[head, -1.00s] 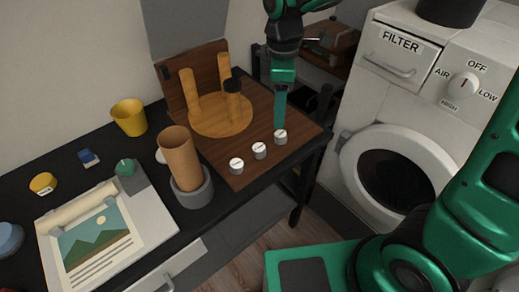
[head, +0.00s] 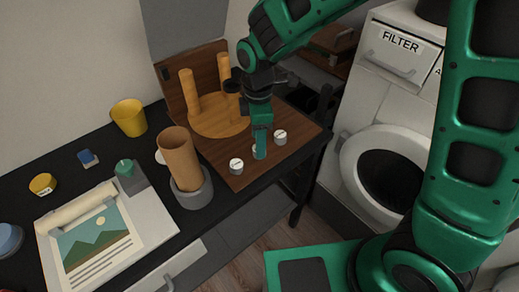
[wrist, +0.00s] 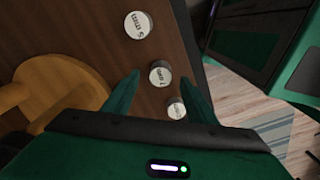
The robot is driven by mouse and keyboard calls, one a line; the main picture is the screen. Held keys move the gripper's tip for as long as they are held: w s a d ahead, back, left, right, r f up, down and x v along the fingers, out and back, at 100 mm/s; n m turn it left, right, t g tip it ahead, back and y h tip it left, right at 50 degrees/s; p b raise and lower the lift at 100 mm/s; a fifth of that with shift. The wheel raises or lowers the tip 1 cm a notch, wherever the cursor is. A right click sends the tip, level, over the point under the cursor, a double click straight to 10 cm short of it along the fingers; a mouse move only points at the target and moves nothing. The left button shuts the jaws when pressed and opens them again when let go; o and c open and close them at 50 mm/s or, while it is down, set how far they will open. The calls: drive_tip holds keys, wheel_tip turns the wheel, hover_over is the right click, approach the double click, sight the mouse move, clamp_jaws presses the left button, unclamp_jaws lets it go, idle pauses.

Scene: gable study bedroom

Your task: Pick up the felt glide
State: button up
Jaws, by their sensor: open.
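Three small round dark-sided pieces with white labelled tops stand in a row on the brown board. They look like the felt glides; their labels are hard to read. The left piece (head: 236,166) also shows at the top of the wrist view (wrist: 138,25). The right piece (head: 280,137) is lowest in the wrist view (wrist: 176,108). The middle piece (wrist: 160,74) is mostly hidden by my gripper (head: 260,155) in the head view. In the wrist view my open fingers are on either side of the middle piece, without visible contact.
An upturned wooden stool (head: 215,123) with upright legs, one dark-capped, stands behind the pieces. A brown cylinder (head: 180,155) in a grey ring (head: 195,196) stands to the left. The board's (head: 305,139) right side lies near the black table's edge, with a white washer (head: 365,105) beyond.

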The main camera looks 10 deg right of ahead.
drive_tip(key=shift+f, duration=0.95)
drive_tip(key=c, duration=1.1)
drive_tip(key=shift+c, duration=0.2)
drive_tip(key=shift+r, duration=0.15)
drive_tip(key=shift+r, duration=0.65)
wheel_tip(320, 180, up, 3)
drive_tip(key=shift+a, duration=0.15)
drive_tip(key=s+a+r, duration=0.6)
drive_tip(key=s+a, duration=0.1)
drive_tip(key=a, duration=0.2)
drive_tip(key=shift+r, duration=0.25)
